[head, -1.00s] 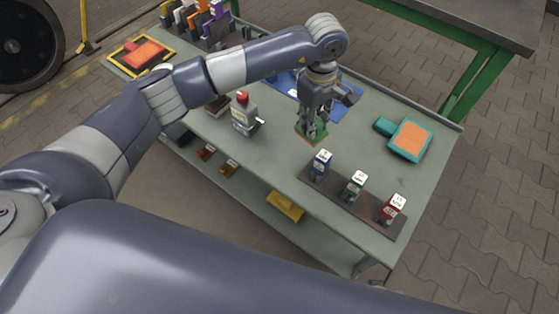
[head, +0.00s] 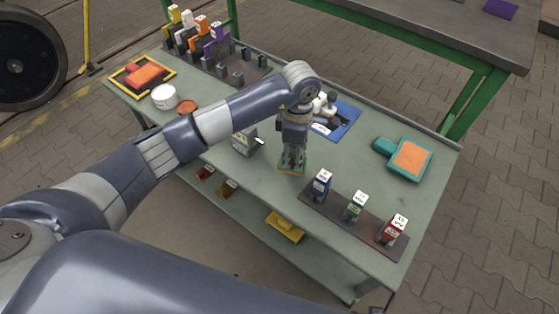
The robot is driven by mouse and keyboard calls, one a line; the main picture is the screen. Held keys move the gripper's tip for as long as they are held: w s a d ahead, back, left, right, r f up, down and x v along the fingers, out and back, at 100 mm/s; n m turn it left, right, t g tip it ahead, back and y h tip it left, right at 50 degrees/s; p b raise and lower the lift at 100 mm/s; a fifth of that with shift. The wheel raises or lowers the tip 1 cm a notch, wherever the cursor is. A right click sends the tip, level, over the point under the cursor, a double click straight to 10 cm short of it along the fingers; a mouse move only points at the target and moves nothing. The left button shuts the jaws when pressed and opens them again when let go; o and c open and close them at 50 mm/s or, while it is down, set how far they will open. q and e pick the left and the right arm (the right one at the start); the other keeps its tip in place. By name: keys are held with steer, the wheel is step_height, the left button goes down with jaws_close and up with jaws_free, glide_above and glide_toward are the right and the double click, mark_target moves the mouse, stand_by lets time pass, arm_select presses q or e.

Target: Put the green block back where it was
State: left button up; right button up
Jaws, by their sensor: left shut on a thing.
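My left gripper (head: 292,158) points down over the middle of the grey-green bench. It is shut on a green block (head: 281,167), a flat piece with an orange edge along its bottom. The fingers hide much of the block, and I cannot tell whether it touches the bench top. A second, smaller green block (head: 356,206) with a white label stands on a dark rail (head: 336,214), between a blue block (head: 321,184) and a red block (head: 394,229). My right gripper is not in view.
A blue mat (head: 345,123) with white items lies behind my gripper. A grey device (head: 243,143) stands left of it. A yellow-edged tray (head: 143,76) and a rack of coloured holders (head: 205,38) are far left.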

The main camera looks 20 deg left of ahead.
mark_target(280, 162)
arm_select(q)
steer(key=a, duration=0.1)
steer(key=s+a, duration=0.1)
steer(key=a, duration=0.1)
steer(key=shift+a+f, duration=0.1)
steer(key=shift+f, duration=0.05)
steer(key=f, duration=0.3)
steer(key=shift+s+a+f, duration=0.1)
steer(key=shift+a+f, duration=0.1)
steer(key=shift+a, duration=0.05)
steer(key=shift+f, duration=0.1)
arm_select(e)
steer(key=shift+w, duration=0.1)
arm_select(q)
steer(key=shift+f, duration=0.1)
steer(key=o, duration=0.9)
steer(key=shift+o, duration=0.2)
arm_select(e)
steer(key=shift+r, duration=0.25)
